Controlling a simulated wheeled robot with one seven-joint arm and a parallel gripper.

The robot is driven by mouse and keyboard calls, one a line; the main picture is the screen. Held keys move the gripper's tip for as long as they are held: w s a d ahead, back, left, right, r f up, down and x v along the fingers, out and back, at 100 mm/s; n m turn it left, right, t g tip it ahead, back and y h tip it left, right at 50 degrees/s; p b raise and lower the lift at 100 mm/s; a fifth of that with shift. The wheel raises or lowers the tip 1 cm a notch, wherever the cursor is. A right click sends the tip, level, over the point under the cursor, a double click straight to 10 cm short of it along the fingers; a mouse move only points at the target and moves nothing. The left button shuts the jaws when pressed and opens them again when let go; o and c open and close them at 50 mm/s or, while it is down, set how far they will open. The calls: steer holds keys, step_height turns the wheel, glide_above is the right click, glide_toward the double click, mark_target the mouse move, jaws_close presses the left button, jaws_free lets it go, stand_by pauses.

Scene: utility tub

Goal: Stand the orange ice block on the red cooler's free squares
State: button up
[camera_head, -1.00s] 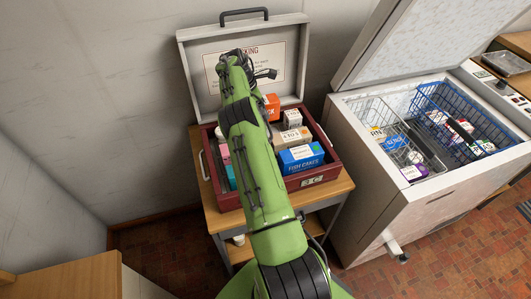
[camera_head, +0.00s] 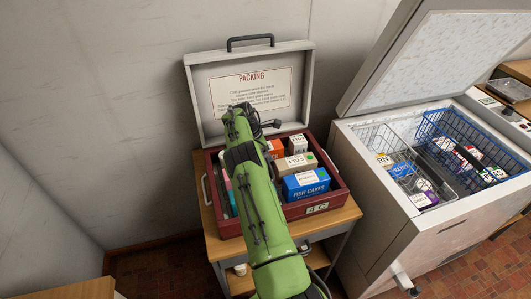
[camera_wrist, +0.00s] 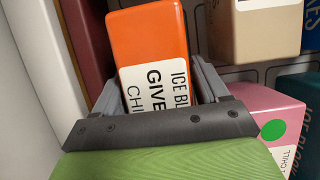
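The orange ice block (camera_head: 276,149) is inside the open red cooler (camera_head: 285,214), toward the back and partly hidden by my arm. In the wrist view the orange block (camera_wrist: 150,45), with a white label, is between the fingers of my gripper (camera_wrist: 160,92), which appears shut on it. Grey divider lines show on the cooler's floor in the wrist view. Whether the block touches the floor is hidden. In the head view my green arm covers the gripper and the cooler's middle left.
The cooler holds a blue fish cakes box (camera_head: 306,185), pale boxes (camera_head: 298,162) and a pink box (camera_wrist: 275,120) close to the gripper. Its raised lid (camera_head: 203,95) bears a packing notice. An open chest freezer (camera_head: 400,235) with wire baskets stands at right.

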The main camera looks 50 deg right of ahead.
steer(key=p+v, duration=0.3)
steer(key=v, duration=0.9)
steer(key=shift+r+p, duration=0.2)
steer(key=shift+p, duration=0.15)
steer(key=s+a+r+m+t, duration=0.1)
steer(key=a+r+m, duration=0.1)
steer(key=a+r, duration=0.35)
steer(key=s+a+r+m+t, duration=0.1)
steer(key=a+r+m+t, duration=0.15)
steer(key=r, duration=0.55)
steer(key=s+a+r+m+t+y, duration=0.25)
steer(key=s+a+r, duration=0.5)
steer(key=a, duration=0.45)
steer(key=s+a+f+m+t, duration=0.1)
steer(key=s+a+m, duration=0.1)
steer(key=s+a, duration=0.5)
steer(key=s+a+f+m+y, duration=0.1)
steer(key=s+a+f+m, duration=0.1)
steer(key=s+a, duration=0.5)
steer(key=s+m, duration=0.1)
steer(key=s, duration=0.5)
steer(key=shift+s+a+t, duration=0.2)
steer(key=shift+a+t, duration=0.15)
steer(key=shift+t, duration=0.05)
steer(key=shift+r, duration=0.2)
